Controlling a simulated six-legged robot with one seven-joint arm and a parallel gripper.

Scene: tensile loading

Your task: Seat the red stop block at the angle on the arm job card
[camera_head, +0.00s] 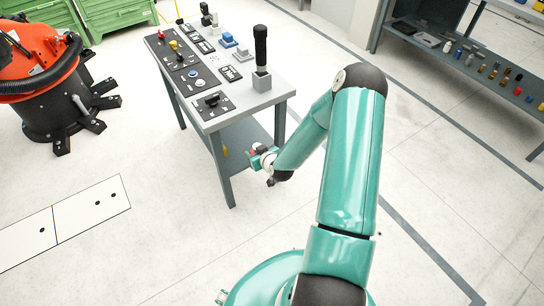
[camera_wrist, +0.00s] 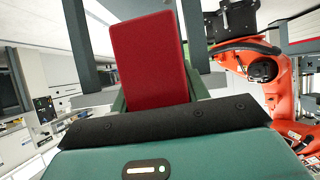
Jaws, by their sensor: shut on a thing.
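A black panel with a dark knob or clamp (camera_head: 212,102) lies at the near end of the bench. Small dark cards (camera_head: 230,73) lie on the top, but their print is too small to read.
A tall black handle (camera_head: 261,48) stands on a grey block at the bench's right edge. An orange robot (camera_head: 40,60) is at left, a shelf (camera_head: 470,55) at right. Floor before the bench is clear.

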